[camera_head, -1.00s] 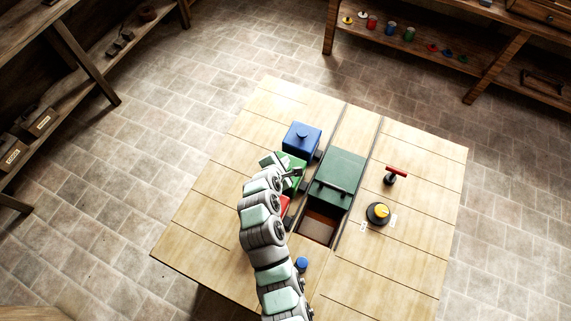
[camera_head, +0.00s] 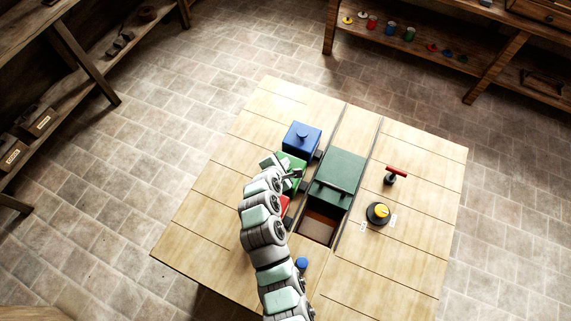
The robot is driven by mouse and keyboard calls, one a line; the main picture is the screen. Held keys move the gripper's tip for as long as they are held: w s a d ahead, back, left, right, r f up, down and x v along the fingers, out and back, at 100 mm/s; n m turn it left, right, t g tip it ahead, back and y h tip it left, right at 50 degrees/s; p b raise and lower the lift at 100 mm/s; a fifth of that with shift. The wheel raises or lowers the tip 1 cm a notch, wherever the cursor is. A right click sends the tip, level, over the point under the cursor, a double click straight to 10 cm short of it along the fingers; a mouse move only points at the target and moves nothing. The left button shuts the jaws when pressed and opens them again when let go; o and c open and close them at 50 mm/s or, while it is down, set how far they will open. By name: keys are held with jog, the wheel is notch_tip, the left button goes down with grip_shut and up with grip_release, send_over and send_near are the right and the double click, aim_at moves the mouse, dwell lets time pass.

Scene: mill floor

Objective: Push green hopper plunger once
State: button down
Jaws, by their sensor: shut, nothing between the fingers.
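The green hopper (camera_head: 300,163) stands on the table between a blue hopper and a red hopper. My arm covers most of it. My gripper (camera_head: 293,173) is shut and empty, and it is over the green hopper. The green plunger is hidden or too small to pick out, so I cannot tell whether the fingers touch it.
The blue hopper (camera_head: 302,138) with its knob is behind, and the red hopper (camera_head: 284,204) is in front, partly hidden. A dark green sliding cover (camera_head: 338,175) lies to the right. A red-handled lever (camera_head: 396,173) and a yellow knob (camera_head: 379,212) stand further right.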

jog(key=shift+f+b, duration=0.35)
jog(key=shift+f, duration=0.5)
dwell(0.8)
dwell(0.4)
jog(key=shift+r+p, duration=1)
jog(key=shift+r, duration=0.3)
jog(key=shift+r+p, duration=1.9)
jog(key=shift+r, duration=0.65)
